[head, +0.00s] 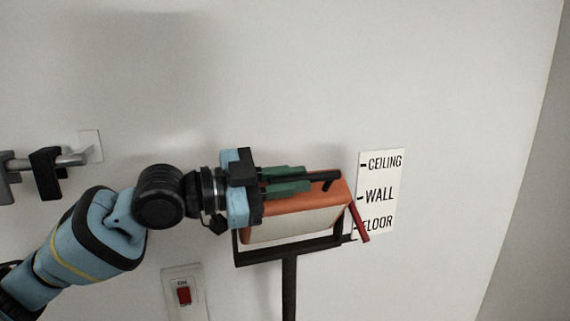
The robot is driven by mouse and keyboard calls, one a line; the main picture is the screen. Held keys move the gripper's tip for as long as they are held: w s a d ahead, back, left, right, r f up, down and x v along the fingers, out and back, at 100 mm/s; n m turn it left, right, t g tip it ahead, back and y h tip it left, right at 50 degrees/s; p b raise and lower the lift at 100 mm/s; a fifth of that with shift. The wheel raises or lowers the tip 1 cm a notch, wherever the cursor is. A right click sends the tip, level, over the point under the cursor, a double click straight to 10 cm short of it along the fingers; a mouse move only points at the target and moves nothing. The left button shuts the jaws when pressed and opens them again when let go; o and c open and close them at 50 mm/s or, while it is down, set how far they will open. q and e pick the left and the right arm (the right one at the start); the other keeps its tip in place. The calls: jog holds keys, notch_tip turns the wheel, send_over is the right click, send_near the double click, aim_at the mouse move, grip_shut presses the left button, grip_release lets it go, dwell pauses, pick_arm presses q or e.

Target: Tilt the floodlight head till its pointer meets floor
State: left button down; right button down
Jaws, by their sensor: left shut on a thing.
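The floodlight head (300,222) is an orange box with a pale front face, held in a black yoke on a dark stand (289,285). Its red pointer (359,220) at the right end slants down and to the right. It crosses the left edge of the white label plate (381,178) and covers the start of the word FLOOR; any mark there is hidden. CEILING and WALL show above, each with a dash. My left gripper (325,180), with green fingers and dark tips, reaches over the top of the head and is shut on it; the exact grip point is unclear. My right gripper is out of view.
A red switch (183,294) marked ON sits on a wall plate at the lower left. A metal bar (70,159) with dark brackets is on the wall at the far left. Bare wall lies above, and a wall corner is at the right.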

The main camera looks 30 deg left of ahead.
pick_arm(q)
jog(key=shift+s+d+f+m, duration=0.3)
jog(key=shift+f+m, duration=0.1)
jog(key=shift+m, duration=0.1)
jog(key=shift+s+d+f+m, duration=0.25)
jog(key=shift+f+m, duration=0.1)
jog(key=shift+m, duration=0.15)
jog(key=shift+f, duration=0.1)
jog(key=c, duration=1.4)
grip_release()
